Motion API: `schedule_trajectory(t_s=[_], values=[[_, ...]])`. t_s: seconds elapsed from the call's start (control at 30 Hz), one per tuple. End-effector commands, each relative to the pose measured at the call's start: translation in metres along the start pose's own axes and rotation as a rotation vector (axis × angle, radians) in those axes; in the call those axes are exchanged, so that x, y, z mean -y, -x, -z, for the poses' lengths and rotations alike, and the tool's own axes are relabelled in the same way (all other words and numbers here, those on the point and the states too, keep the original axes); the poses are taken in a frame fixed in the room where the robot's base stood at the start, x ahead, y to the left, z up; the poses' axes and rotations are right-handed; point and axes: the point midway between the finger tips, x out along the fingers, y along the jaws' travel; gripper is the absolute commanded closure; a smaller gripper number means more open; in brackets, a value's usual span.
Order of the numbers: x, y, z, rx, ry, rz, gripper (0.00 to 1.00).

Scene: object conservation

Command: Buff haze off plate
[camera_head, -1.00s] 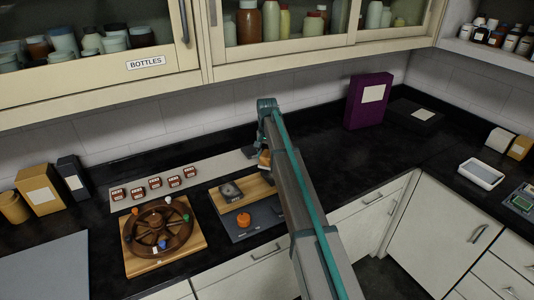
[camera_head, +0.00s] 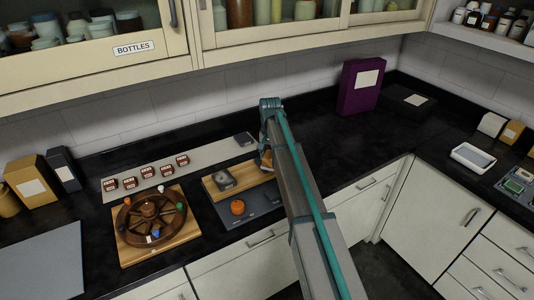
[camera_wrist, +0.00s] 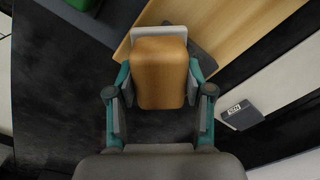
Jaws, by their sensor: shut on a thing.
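The plate (camera_head: 225,178) is a small dark square with a paler round patch, lying on a wooden board (camera_head: 252,178). My gripper (camera_wrist: 160,88) is shut on a rounded wooden block (camera_wrist: 162,72), its fingers on either side. A pale strip (camera_wrist: 158,31) shows at the block's far end. In the head view the block (camera_head: 266,160) shows at the board's right end, right of the plate, partly hidden by my arm. Part of a dark flat thing shows beside the block in the wrist view; I cannot tell whether the block touches anything.
An orange knob (camera_head: 237,207) sits on the dark panel (camera_head: 262,208) before the board. A spoked wheel (camera_head: 152,218) with coloured pegs stands left. Behind are several labelled small blocks (camera_head: 147,172) and a dark box (camera_head: 244,138) on a grey strip.

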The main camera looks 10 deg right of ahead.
Motion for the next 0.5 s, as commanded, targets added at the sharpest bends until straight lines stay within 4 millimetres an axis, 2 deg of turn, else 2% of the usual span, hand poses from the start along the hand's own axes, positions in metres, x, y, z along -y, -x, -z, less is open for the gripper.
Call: schedule_trajectory(t_s=[0.2,0.5], values=[[-0.015,-0.001,-0.016,0.001,0.001,-0.001,0.86],[0.005,0.000,0.006,0.001,0.000,0.000,0.86]])
